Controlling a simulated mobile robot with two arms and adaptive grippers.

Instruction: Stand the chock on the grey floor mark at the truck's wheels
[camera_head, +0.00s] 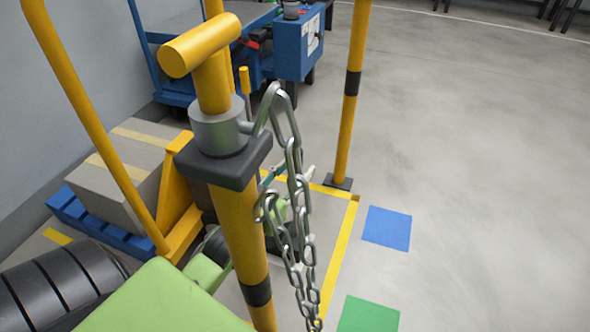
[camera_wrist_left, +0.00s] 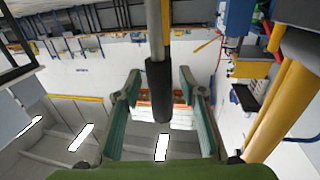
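I cannot pick out the chock, the grey floor mark or the truck's wheels for certain in either view. My left gripper (camera_wrist_left: 158,85) shows in the left wrist view with its two green fingers spread apart. A grey rod with a black sleeve (camera_wrist_left: 159,90) comes down from the top between the fingers, with gaps on both sides. In the head view my green left arm comes in at the bottom left. Its gripper end is mostly hidden behind a yellow post (camera_head: 239,230) and its chain (camera_head: 300,220). My right gripper is not in view.
The near post has a yellow T-shaped top (camera_head: 203,45). Another yellow post (camera_head: 350,100) stands behind. A blue floor square (camera_head: 387,228) and a green one (camera_head: 368,315) lie right of a yellow line. A grey box (camera_head: 120,170) is at left. The right floor is open.

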